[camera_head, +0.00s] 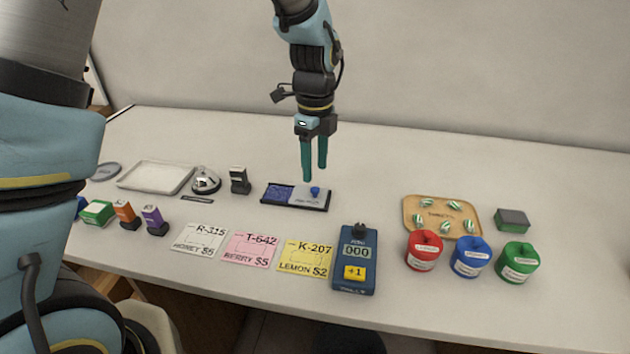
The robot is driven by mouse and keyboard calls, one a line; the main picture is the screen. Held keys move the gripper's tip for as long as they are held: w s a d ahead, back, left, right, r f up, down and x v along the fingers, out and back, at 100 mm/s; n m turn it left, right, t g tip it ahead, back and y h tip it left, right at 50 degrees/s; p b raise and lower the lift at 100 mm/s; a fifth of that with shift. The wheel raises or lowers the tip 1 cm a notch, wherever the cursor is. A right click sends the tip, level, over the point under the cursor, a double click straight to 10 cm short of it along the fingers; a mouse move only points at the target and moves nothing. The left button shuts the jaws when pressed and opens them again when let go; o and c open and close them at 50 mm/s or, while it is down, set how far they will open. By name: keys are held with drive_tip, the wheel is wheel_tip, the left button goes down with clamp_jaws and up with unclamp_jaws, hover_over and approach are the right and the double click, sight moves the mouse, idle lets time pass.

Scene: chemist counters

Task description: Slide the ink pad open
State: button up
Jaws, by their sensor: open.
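The ink pad (280,195) lies flat on the counter near its middle. It is a dark tray with a blue inked area showing at the left end. A light grey sliding lid (304,197) with a small blue knob (315,191) covers its right part. My gripper (314,173) points down with two teal fingers, open and empty. In the picture its fingertips lie just above and behind the knob; the exact gap in height cannot be told.
A black stamp (239,180) and a silver bell (205,181) stand left of the pad. Label cards (249,249) and a blue counter device (355,262) lie in front. A wooden tray (412,212) and red, blue and green pots (471,257) are at right. Counter behind the pad is clear.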

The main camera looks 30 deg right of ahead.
sight(315, 189)
wheel_tip(315, 189, up, 6)
drive_tip(key=shift+b, duration=0.45)
drive_tip(key=w+a+f+n, duration=0.1)
drive_tip(key=w+a+n, duration=0.3)
drive_tip(key=a+n, duration=0.4)
drive_tip(key=w+a+n, duration=0.4)
drive_tip(key=a+n, duration=0.2)
drive_tip(key=a, duration=0.5)
drive_tip(key=s+a+f+n, duration=0.1)
drive_tip(key=a+n, duration=0.7)
drive_tip(key=a, duration=0.1)
drive_tip(key=s+a+f+n+t, duration=0.1)
drive_tip(key=s+a+n, duration=0.1)
drive_tip(key=a+n, duration=0.6)
drive_tip(key=shift+s+a+t, duration=0.3)
drive_tip(key=shift+a, duration=0.35)
